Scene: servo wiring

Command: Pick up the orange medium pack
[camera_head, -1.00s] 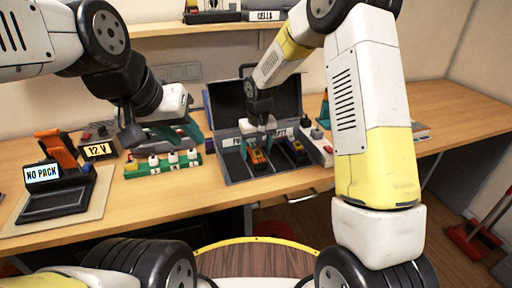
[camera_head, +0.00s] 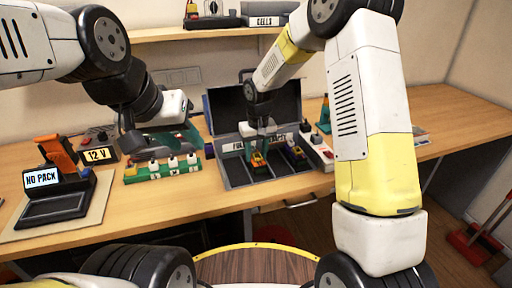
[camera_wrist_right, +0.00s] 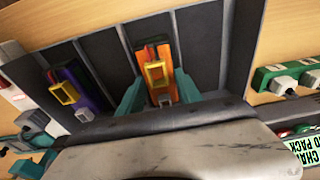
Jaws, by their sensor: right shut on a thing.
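The orange pack (camera_wrist_right: 158,64), with a yellow handle, is in a slot of the open dark case and also shows in the head view (camera_head: 258,164). My right gripper (camera_wrist_right: 160,92) is shut on it, with one teal finger on each side. Its hand comes down from above in the head view (camera_head: 258,143). I cannot tell whether the pack is clear of the slot floor. My left gripper (camera_head: 168,138) is over the bench behind the green strip, away from the case. I cannot tell whether its fingers are open or shut.
A purple pack with a yellow handle (camera_wrist_right: 74,92) lies in a neighbouring slot. The case (camera_head: 236,176) has a raised lid behind. A green strip (camera_head: 150,174) with white plugs stands left of it. A tester reading NO PACK (camera_head: 42,178) and a 12 V box (camera_head: 98,154) are further left.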

